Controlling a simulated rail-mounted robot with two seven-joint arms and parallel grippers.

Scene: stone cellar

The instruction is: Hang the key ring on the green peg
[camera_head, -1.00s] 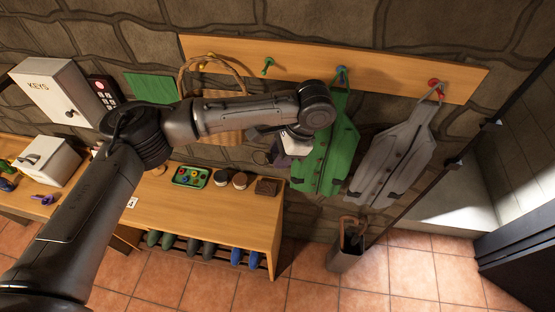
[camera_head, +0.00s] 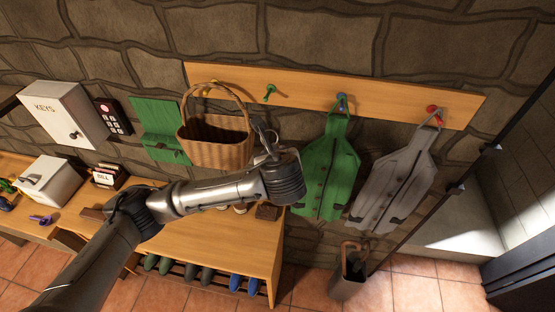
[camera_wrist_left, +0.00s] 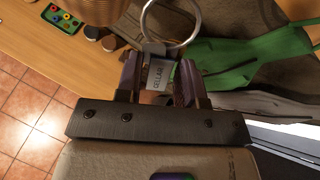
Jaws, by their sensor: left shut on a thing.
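The key ring (camera_head: 264,133) is a metal ring with a tag. In the left wrist view, the ring (camera_wrist_left: 147,28) stands out beyond the fingertips and its tag, lettered CELLAR, sits between the fingers. My left gripper (camera_wrist_left: 160,78) is shut on the tag. In the head view, my left gripper (camera_head: 270,152) is mostly hidden behind my wrist and points up at the wall. The green peg (camera_head: 269,91) is on the wooden board, bare, above the key ring in the picture and apart from it. My right gripper is in neither view.
A wicker basket (camera_head: 218,142) hangs close left of my gripper, its handle at the yellow peg (camera_head: 208,90). A bench (camera_head: 250,240) stands below.

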